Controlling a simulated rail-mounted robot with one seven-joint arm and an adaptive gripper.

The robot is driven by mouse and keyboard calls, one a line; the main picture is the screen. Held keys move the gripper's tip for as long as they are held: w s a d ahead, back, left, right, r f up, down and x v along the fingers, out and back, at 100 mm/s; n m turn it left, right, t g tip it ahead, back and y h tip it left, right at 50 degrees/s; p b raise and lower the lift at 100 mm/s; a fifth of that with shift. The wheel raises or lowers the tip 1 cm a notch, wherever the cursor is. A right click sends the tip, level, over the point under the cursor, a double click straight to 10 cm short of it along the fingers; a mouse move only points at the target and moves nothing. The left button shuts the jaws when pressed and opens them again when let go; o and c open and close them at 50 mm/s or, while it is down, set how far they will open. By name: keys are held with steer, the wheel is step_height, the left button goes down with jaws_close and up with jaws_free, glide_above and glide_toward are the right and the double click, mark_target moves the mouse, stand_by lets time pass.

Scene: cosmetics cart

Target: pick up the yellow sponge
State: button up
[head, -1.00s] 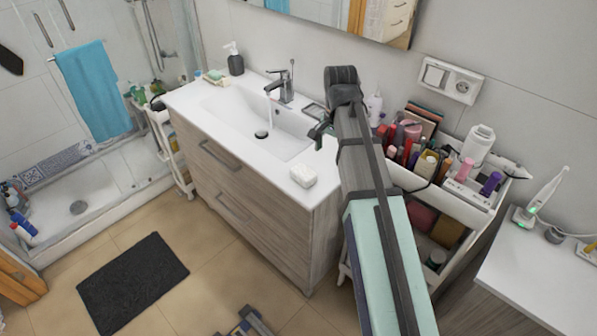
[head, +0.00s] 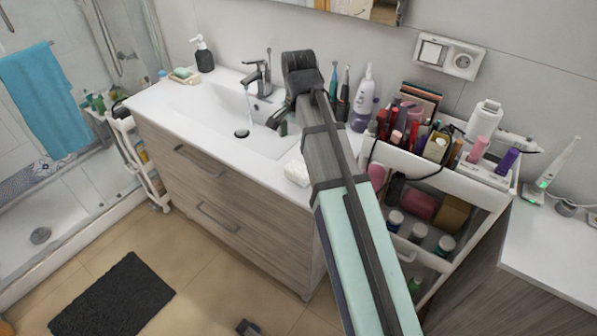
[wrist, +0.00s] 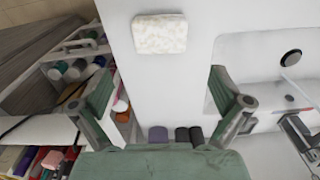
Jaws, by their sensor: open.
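An off-white, rough sponge-like block (head: 296,172) lies on the white counter, right of the sink. In the head view, my arm partly covers it. In the wrist view, the block (wrist: 160,33) shows whole at top middle, lying on the counter, and looks cream-white rather than clearly yellow. My gripper (wrist: 160,85) is open and empty, its two fingers wide apart, with the block beyond the fingertips and not touched. In the head view, my gripper (head: 284,118) is over the counter by the sink's right side, mostly hidden by my arm.
The sink (head: 225,122) with its running tap (head: 258,75) is left of my gripper. Several bottles (head: 363,98) stand at the counter's back right. A crowded white cart (head: 432,177) is right of the counter. Counter around the block is clear.

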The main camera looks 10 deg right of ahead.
mark_target(299, 168)
steer(key=shift+d+f+p, duration=0.1)
steer(key=shift+f+p, duration=1.3)
steer(key=shift+f, duration=4.1)
steer(key=c, duration=0.9)
